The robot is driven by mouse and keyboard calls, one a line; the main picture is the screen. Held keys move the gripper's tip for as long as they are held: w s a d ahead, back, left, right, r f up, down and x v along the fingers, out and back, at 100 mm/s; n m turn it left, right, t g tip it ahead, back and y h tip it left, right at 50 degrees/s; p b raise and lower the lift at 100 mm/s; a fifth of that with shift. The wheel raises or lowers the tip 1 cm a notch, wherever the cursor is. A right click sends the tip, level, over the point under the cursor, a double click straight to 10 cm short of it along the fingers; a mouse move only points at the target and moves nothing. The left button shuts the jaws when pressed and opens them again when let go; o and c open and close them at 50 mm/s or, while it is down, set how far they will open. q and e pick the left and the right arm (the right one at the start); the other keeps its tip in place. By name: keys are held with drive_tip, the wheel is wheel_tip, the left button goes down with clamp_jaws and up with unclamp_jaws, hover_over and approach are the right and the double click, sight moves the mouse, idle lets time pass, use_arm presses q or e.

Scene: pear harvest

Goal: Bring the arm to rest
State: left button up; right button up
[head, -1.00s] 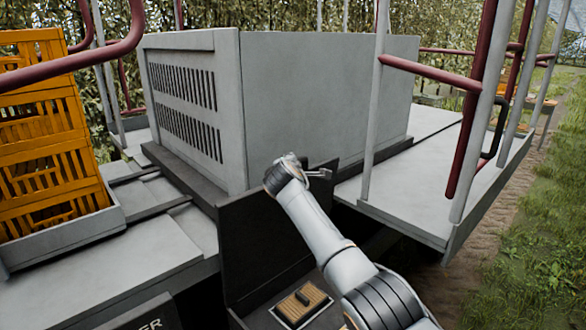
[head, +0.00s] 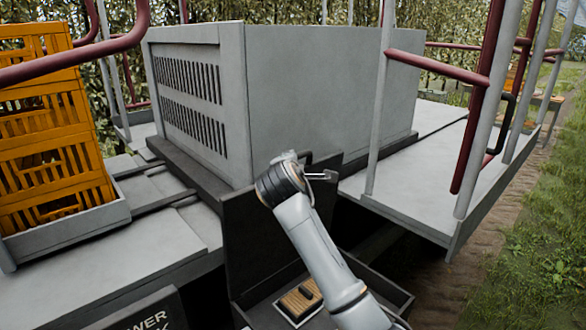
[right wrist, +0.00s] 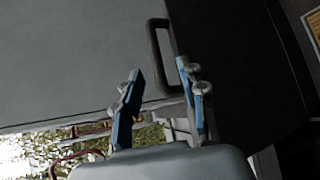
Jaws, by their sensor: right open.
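My right arm (head: 310,240) reaches up from the bottom of the head view. Its wrist is in front of the upper edge of a raised dark panel (head: 245,235). Only a small part of my right gripper (head: 322,176) shows there, past the wrist. In the right wrist view my right gripper (right wrist: 163,95) has two blue-padded fingers standing apart, with nothing held between them. A dark loop handle (right wrist: 153,45) is just beyond the fingertips, on a dark panel (right wrist: 225,60). I cannot tell whether a finger touches it. My left gripper is not in view.
A large grey slatted housing (head: 330,90) stands behind the arm. Yellow crates (head: 50,150) are stacked at left. Red and grey railings (head: 450,65) and a grey platform (head: 430,190) are at right. An open dark box below holds a wood-coloured block (head: 298,302).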

drive_tip(key=shift+s+a+r, duration=0.1)
drive_tip(key=shift+s+r, duration=0.1)
drive_tip(key=shift+s, duration=0.5)
